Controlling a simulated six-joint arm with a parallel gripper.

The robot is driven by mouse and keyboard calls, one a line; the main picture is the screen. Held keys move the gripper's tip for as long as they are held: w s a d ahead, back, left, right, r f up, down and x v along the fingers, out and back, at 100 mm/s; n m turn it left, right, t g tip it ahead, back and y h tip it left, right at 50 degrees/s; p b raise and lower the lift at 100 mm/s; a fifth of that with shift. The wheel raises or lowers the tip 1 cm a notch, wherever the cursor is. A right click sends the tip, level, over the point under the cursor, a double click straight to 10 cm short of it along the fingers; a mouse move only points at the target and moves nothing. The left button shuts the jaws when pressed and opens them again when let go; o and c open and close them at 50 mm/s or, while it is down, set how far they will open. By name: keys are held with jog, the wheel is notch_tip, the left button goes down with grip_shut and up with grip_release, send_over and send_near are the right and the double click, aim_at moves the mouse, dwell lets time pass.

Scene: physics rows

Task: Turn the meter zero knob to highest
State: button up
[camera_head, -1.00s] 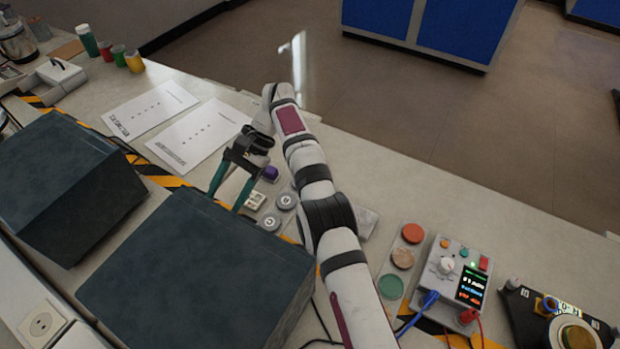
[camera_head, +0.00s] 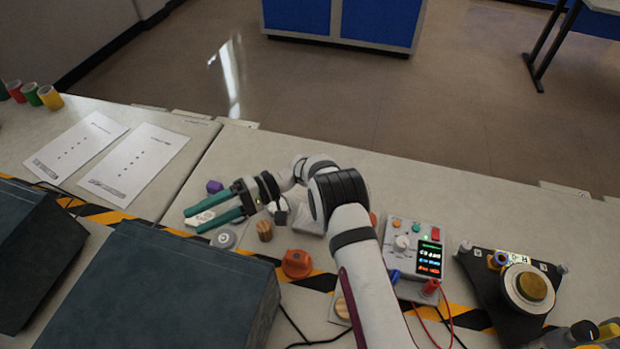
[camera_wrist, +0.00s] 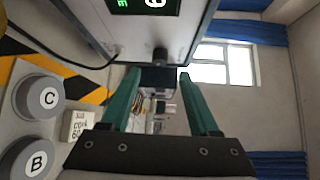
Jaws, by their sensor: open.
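My gripper (camera_head: 192,221) has two green fingers, spread apart and pointing left over the bench. They also show in the wrist view (camera_wrist: 160,72), with no object clearly held between them. A boxed meter (camera_head: 428,238) with a lit display stands right of my arm, well away from the fingers. It has a pale round knob (camera_head: 402,243) on its top face. In the wrist view, a grey instrument box (camera_wrist: 195,25) with a green-lit display (camera_wrist: 150,5) shows at the top. A small dark knob-like part (camera_wrist: 160,54) sits between and beyond the fingertips. I cannot tell which knob is the zero knob.
Large dark boxes (camera_head: 180,290) stand in front of the gripper. Grey buttons B (camera_wrist: 28,160) and C (camera_wrist: 45,97) lie beside it. An orange knob (camera_head: 297,263) and wooden cylinder (camera_head: 264,230) are near the arm. A black device (camera_head: 480,280) stands right. Papers (camera_head: 135,163) lie left.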

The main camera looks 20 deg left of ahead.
jog(key=v, duration=1)
jog(key=s+a+r+m+t+h, duration=0.1)
jog(key=s+r+m+t+h, duration=0.15)
jog(key=r+h, duration=0.3)
jog(key=s+a+r+m+t+h, duration=0.1)
jog(key=s+r+m+h, duration=0.25)
jog(key=r, duration=0.35)
jog(key=s+a+f, duration=0.4)
jog(key=a+f, duration=0.3)
jog(key=a, duration=0.2)
notch_tip(320, 180, down, 5)
jog(key=n+g+y, duration=0.1)
jog(key=n+y, duration=0.1)
jog(key=y, duration=0.2)
jog(key=w+d+r+y, duration=0.1)
jog(key=w+d+r, duration=0.6)
jog(key=w+d, duration=0.35)
jog(key=s+d+r+m+t+h, duration=0.1)
jog(key=s+d+r+m+t, duration=0.1)
jog(key=d, duration=0.5)
jog(key=s+d+r+m+t+h, duration=0.1)
jog(key=s+d+r+m+t, duration=0.1)
jog(key=d+r, duration=0.3)
jog(key=s+d, duration=0.1)
jog(key=d, duration=0.1)
jog(key=shift+d+r+t+h, duration=0.2)
jog(key=shift+d+t+h, duration=0.1)
jog(key=shift+t, duration=0.05)
